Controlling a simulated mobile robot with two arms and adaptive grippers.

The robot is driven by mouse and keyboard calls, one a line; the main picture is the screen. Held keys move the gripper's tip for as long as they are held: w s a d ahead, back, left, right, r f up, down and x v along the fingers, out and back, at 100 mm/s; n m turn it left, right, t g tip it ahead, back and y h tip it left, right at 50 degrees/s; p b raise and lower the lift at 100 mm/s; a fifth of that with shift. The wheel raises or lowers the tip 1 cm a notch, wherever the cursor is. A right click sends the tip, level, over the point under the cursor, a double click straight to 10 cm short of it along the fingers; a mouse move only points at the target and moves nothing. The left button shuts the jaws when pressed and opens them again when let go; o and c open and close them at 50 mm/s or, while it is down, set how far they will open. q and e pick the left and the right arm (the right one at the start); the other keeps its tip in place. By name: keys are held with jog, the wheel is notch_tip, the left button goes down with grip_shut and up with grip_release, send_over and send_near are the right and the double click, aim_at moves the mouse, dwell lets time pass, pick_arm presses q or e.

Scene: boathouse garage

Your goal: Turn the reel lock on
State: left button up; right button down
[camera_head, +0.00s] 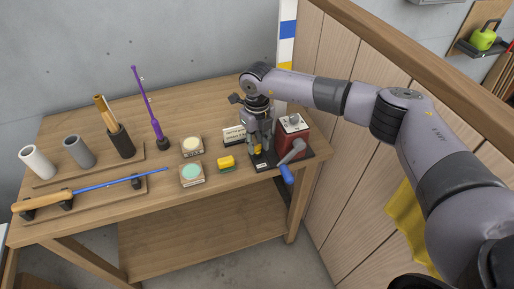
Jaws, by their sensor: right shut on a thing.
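The reel (292,132) is a red box with a pale top on a dark base plate (266,163), at the right end of the workbench. A crank with a blue handle (287,175) hangs at its front. My right gripper (258,149) points down over the left part of the base plate, just left of the red box. It is shut on a small yellow part, which shows between its fingertips and looks like the reel lock. The fingers hide most of this part, so its setting cannot be told. My left gripper is not in view.
A small white sign (234,135) stands left of the gripper. A purple rod (146,103), several holders and a blue rod (105,184) fill the bench's left. A wooden partition (335,130) rises close on the right.

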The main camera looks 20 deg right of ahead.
aim_at(257, 146)
jog(key=n+b, duration=0.5)
jog(key=shift+f+n, duration=0.2)
jog(key=shift+n, duration=0.1)
jog(key=n+b, duration=0.2)
jog(key=shift+n+b, duration=0.4)
jog(key=n+b, duration=0.2)
jog(key=n, duration=0.1)
jog(key=shift+r, duration=0.1)
jog(key=shift+r+n+b, duration=0.15)
jog(key=shift+n+b, duration=0.65)
jog(key=shift+n, duration=0.9)
jog(key=c, duration=1.3)
grip_release()
notch_tip(257, 146, up, 12)
